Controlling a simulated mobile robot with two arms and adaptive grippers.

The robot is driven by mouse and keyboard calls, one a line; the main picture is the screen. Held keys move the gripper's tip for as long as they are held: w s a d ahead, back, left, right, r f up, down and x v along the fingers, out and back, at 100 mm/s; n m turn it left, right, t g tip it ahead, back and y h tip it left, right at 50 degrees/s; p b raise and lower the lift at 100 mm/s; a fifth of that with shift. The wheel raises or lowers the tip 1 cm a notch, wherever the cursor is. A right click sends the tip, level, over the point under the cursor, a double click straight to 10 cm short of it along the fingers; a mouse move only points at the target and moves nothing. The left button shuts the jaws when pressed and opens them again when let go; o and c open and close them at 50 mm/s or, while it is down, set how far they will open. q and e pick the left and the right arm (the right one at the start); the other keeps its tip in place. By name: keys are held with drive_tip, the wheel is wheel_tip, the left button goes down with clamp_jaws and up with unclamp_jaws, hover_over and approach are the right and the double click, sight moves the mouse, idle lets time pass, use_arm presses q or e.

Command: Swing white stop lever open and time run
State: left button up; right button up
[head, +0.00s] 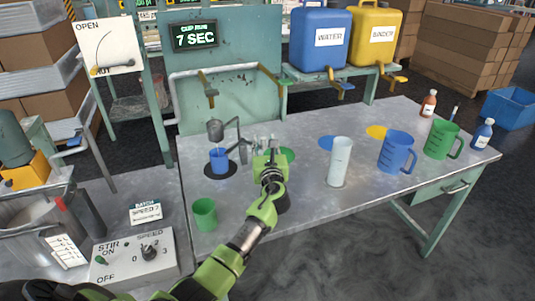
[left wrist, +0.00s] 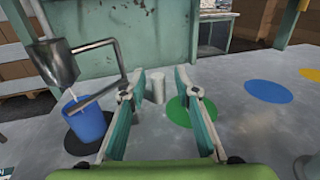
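A grey metal flow cup (head: 215,130) hangs on a bent metal bracket (left wrist: 118,50) above a blue cup (head: 219,161) on a black disc. In the left wrist view the flow cup (left wrist: 52,62) has a thin pale line below its tip, reaching the blue cup (left wrist: 88,122); I cannot tell whether it is liquid or a part. I cannot clearly pick out the white stop lever. The display (head: 194,36) reads "CUP RUN 7 SEC". My left gripper (left wrist: 158,85) is open, right of the flow cup, with its left finger close to the bracket's lower bar. My right gripper is not in view.
A short grey post (left wrist: 156,88) shows between the open fingers. A green disc (left wrist: 190,110) lies right of it. A green cup (head: 204,213) stands at the front left. A clear cylinder (head: 340,160), blue jug (head: 396,152) and green jug (head: 441,140) stand right.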

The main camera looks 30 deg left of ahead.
use_arm(q)
drive_tip(key=v, duration=1)
drive_tip(key=shift+s+d, duration=0.2)
drive_tip(key=shift+d, duration=0.05)
